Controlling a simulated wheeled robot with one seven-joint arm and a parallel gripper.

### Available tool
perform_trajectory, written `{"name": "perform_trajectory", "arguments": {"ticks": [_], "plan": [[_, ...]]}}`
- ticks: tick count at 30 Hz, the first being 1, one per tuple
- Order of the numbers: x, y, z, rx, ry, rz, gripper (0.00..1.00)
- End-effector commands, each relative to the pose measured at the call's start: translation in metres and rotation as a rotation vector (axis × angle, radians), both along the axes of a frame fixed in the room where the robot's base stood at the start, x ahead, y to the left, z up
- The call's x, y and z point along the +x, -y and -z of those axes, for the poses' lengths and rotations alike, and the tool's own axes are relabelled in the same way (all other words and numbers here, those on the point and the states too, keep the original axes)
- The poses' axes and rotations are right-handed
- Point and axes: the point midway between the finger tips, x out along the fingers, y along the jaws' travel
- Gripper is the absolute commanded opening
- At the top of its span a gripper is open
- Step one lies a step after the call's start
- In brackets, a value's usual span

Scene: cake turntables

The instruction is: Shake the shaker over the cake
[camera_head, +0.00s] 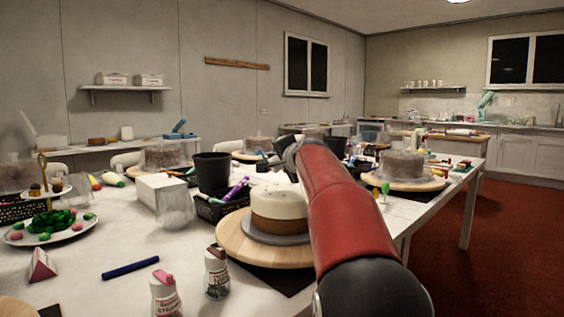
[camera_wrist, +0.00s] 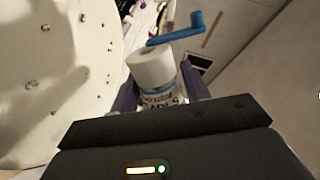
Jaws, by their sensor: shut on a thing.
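The cake (camera_head: 278,205), with a cream top and brown side, sits on a round grey board on a wooden turntable (camera_head: 240,245). My gripper (camera_head: 292,155) is raised just beyond and above the cake's far edge, mostly hidden behind my red arm. In the wrist view, my gripper (camera_wrist: 158,92) is shut on a shaker (camera_wrist: 153,68) with a white cap and a printed label. The shaker looks tilted in that view, and its lower part is hidden by the gripper body. A large pale surface with small dark specks fills the left of the wrist view; I cannot tell what it is.
Two small bottles with printed labels (camera_head: 165,295) (camera_head: 216,272) stand at the front. A black tub (camera_head: 212,172), a white box (camera_head: 160,192) and a clear glass (camera_head: 175,208) crowd the left of the cake. A blue marker (camera_head: 130,268) lies on open white tabletop.

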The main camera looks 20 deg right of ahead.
Motion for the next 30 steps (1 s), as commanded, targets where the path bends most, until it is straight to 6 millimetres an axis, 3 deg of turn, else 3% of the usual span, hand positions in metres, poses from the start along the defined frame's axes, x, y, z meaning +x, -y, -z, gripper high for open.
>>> {"name": "perform_trajectory", "arguments": {"ticks": [17,21,30], "plan": [[0.000,-0.005,-0.001,-0.088,-0.002,0.002,0.18],[0.000,0.002,-0.007,-0.087,-0.001,0.003,0.18],[0.000,-0.007,-0.003,-0.144,-0.005,0.001,0.18]]}}
